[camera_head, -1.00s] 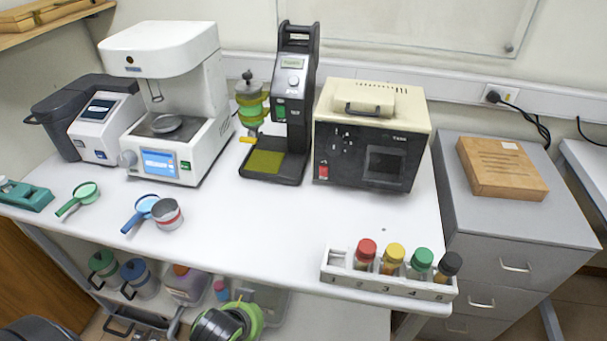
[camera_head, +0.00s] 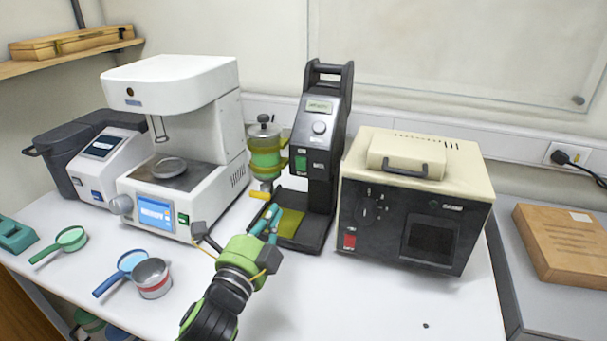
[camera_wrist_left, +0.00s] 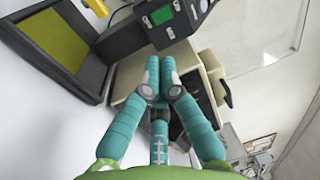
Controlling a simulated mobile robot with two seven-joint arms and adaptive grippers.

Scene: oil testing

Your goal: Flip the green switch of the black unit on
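The black unit (camera_head: 326,135) stands upright on the white table, with a small display, a knob and a green switch (camera_head: 300,162) low on its front. My left gripper (camera_head: 272,213) is in front of the unit, below the switch and near the yellow plate (camera_head: 292,222) on its base. In the left wrist view, its teal fingers (camera_wrist_left: 160,65) are drawn together with nothing seen between them. The green switch (camera_wrist_left: 160,15) shows there at the top, beyond the fingertips and apart from them. My right gripper is not in view.
A cream and black box (camera_head: 415,200) stands close right of the unit. A green-banded canister (camera_head: 265,150) and a white machine (camera_head: 180,130) are to its left. A metal cup (camera_head: 152,280) and magnifiers (camera_head: 122,272) lie at front left. The table's front right is clear.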

